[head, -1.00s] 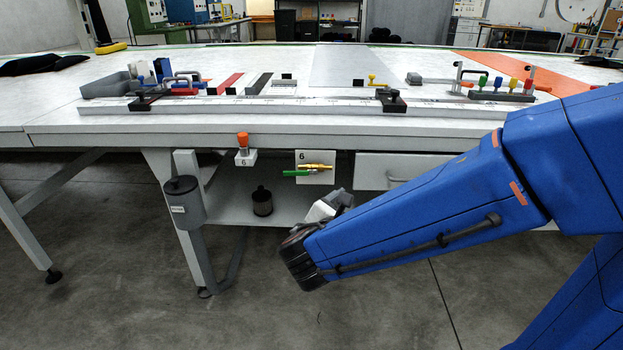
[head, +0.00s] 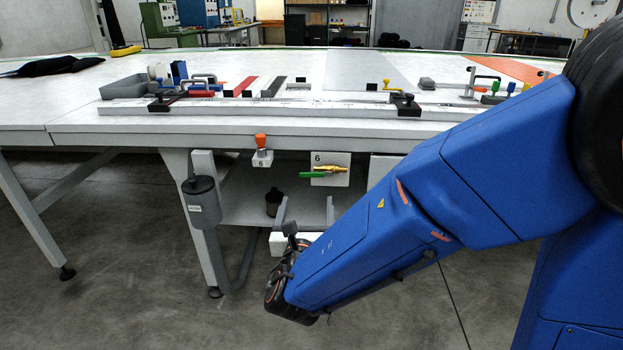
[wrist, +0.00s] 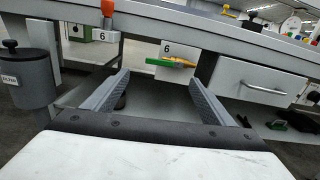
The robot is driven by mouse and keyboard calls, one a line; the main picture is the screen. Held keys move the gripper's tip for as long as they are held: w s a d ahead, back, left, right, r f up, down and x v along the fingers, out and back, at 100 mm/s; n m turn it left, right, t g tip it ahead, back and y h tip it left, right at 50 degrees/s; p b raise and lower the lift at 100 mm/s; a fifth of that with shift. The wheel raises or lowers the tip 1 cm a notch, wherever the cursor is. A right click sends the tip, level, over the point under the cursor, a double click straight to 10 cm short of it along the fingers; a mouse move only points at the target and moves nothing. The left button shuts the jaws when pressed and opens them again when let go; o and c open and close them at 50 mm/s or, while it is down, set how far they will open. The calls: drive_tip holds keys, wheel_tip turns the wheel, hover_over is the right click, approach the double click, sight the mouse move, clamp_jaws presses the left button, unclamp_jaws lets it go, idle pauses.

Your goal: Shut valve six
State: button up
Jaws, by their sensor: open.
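Valve six is a brass valve (head: 332,173) with a green lever (head: 312,175), on a white plate marked 6 (head: 341,160) under the table's front edge. The lever points left, roughly in line with the brass body. In the wrist view the green lever (wrist: 160,61) and plate (wrist: 167,73) are ahead, between and beyond the fingertips. My gripper (head: 305,203) is open and empty, its fingers pointing toward the bench below and in front of the valve. Both fingers (wrist: 160,80) show in the wrist view, apart from the lever.
An orange-topped fitting marked 6 (head: 261,142) hangs left of the valve. A grey canister (head: 201,201) is on the table leg. A drawer (wrist: 257,81) is right of the valve. A shelf (head: 236,211) with a dark pot (head: 274,202) lies below. The table edge overhangs.

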sight(311, 174)
drive_tip(key=w, duration=1.3)
drive_tip(key=shift+w+d, duration=0.25)
drive_tip(key=shift+c, duration=0.6)
drive_tip(key=c, duration=1.4)
